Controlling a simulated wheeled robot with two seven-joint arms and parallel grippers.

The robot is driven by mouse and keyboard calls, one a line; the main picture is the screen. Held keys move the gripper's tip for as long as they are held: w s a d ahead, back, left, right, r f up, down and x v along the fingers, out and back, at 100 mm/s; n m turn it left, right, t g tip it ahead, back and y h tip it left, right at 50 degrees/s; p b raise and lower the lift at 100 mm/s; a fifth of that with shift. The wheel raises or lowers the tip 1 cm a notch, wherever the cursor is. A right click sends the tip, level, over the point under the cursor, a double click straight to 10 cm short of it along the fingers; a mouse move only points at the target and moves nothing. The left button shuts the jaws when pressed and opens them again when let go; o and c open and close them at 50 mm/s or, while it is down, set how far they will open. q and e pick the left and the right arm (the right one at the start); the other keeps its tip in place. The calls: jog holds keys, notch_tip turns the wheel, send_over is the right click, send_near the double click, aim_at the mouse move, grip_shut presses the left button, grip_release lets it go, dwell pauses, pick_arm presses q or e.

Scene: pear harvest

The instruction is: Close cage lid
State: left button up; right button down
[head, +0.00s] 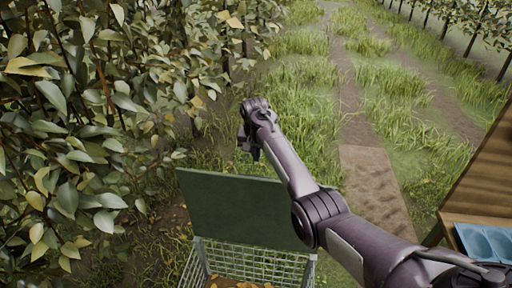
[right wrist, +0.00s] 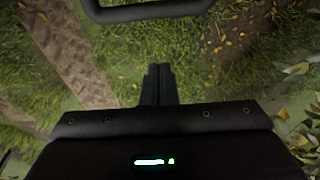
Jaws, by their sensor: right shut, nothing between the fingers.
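The cage (head: 262,262) is a pale wire-mesh box at the bottom of the head view, with its lower part cut off by the frame. Its lid (head: 235,205) is a dark green flat panel standing raised at the far side of the cage, so the cage is open on top. My right gripper (head: 250,148) is beyond and above the lid's top edge, apart from it. In the right wrist view its fingers (right wrist: 157,84) are together with nothing between them. My left gripper is not in view.
Dense leafy trees (head: 80,130) fill the left side. A wooden stand (head: 465,220) with a blue tray (head: 485,242) is at the right edge. A brown flat slab (head: 375,185) lies on the grassy path. The grass beyond the lid is free. A dark bar (right wrist: 150,10) crosses the top of the right wrist view.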

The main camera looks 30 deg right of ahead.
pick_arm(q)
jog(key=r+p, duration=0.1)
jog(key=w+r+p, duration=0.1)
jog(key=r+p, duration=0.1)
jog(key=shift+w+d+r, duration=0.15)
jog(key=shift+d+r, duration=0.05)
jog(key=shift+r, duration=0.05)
pick_arm(e)
jog(key=f, duration=0.1)
jog(key=s+a+f, duration=0.2)
jog(key=shift+s+f, duration=0.2)
jog(key=shift+f, duration=0.2)
jog(key=shift+d, duration=0.1)
